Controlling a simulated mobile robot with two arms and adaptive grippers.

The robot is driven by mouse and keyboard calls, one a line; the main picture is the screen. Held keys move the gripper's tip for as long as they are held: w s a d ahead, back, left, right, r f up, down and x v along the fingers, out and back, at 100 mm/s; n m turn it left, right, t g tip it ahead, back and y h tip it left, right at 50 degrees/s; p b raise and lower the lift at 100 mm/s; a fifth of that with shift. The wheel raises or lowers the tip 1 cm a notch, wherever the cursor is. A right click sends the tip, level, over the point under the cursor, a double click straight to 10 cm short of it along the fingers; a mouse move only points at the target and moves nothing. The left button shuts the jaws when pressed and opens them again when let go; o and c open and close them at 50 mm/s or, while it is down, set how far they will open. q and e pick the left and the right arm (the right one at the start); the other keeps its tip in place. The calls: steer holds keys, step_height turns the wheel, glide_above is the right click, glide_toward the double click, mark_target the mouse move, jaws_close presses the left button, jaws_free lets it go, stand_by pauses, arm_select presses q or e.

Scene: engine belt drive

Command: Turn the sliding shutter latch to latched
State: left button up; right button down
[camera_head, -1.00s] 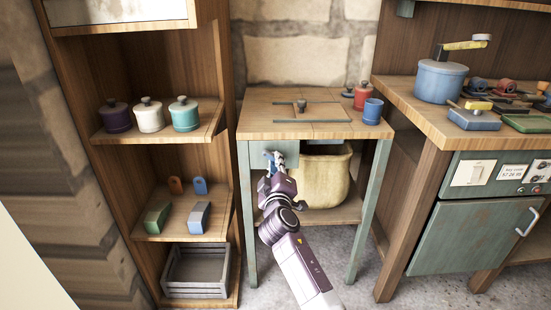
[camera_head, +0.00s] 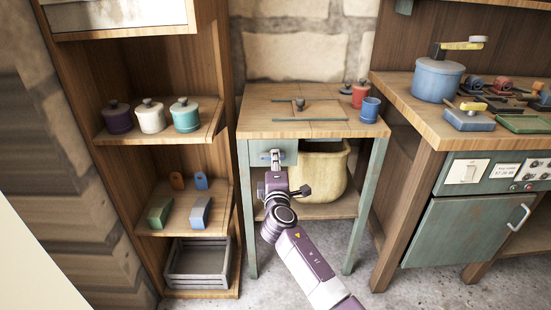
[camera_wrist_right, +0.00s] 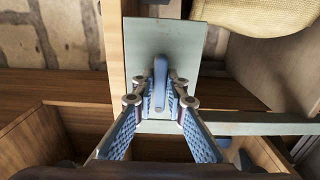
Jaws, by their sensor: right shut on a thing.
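My right gripper (camera_head: 272,158) is at the green front panel (camera_head: 288,146) under the small table's top. In the right wrist view its blue-padded fingers (camera_wrist_right: 162,98) stand on both sides of a grey-blue bar handle (camera_wrist_right: 161,83) on that panel, and they are shut on it. The panel also shows in the wrist view (camera_wrist_right: 191,48). On the tabletop, a small knob (camera_head: 300,103) sits between two thin dark rails (camera_head: 310,121). No part is clearly marked as the shutter latch. My left gripper is not in view.
A cream basket (camera_head: 322,172) stands on the table's lower shelf, right of my gripper. A red jar (camera_head: 359,96) and blue cup (camera_head: 370,109) stand at the tabletop's right. A wooden shelf unit (camera_head: 208,85) is at left, a workbench (camera_head: 395,150) at right.

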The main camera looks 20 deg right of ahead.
steer(key=shift+r, duration=0.2)
steer(key=c, duration=2)
jaws_free()
steer(key=shift+c, duration=0.2)
steer(key=shift+o, duration=0.5)
steer(key=shift+w+f, duration=0.1)
steer(key=shift+f, duration=0.05)
steer(key=v, duration=1.2)
